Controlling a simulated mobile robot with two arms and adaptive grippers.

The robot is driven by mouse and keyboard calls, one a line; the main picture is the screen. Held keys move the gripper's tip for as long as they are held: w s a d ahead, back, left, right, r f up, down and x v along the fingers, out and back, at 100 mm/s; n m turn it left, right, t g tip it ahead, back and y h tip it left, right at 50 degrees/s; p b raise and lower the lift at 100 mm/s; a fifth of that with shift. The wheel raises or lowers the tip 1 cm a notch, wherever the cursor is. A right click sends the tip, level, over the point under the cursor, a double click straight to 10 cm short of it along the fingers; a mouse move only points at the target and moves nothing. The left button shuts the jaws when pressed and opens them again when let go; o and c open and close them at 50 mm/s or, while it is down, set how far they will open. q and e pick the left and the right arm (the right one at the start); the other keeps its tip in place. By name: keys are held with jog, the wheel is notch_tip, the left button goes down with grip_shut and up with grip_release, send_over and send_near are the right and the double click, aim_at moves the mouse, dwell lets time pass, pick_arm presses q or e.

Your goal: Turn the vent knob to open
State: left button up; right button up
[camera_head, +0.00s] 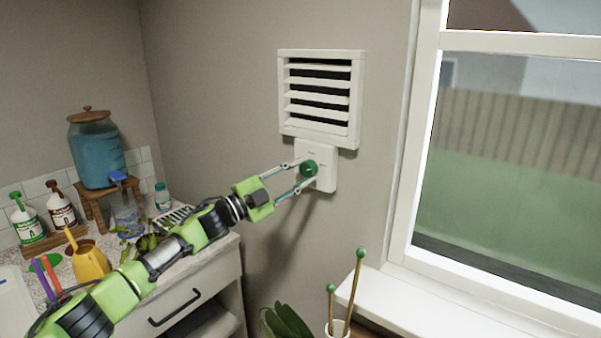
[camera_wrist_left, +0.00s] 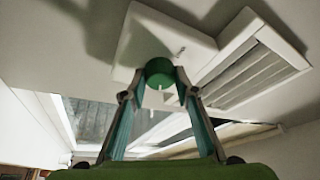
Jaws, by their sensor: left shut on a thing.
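The green vent knob (camera_head: 309,168) sits on a white wall plate (camera_head: 326,181) just below the white louvred vent (camera_head: 320,97). The vent's slats stand apart with dark gaps between them. My left gripper (camera_head: 303,173) reaches in from the left and is shut on the knob, one finger on each side of it. In the left wrist view the knob (camera_wrist_left: 159,72) is between the fingertips (camera_wrist_left: 158,92), with the plate (camera_wrist_left: 165,38) behind it and the vent (camera_wrist_left: 252,66) to the right. My right gripper is not in view.
A window (camera_head: 500,160) with a white sill (camera_head: 410,305) is on the right. At the left, a counter holds a blue water dispenser (camera_head: 97,150), spray bottles (camera_head: 62,207) and a yellow watering can (camera_head: 89,262). Green-tipped stakes (camera_head: 355,290) stand below the vent. Wall around the plate is clear.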

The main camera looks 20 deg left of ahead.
pick_arm(q)
jog(key=shift+m, duration=0.3)
jog(key=o, duration=1.1)
jog(key=v, duration=1.2)
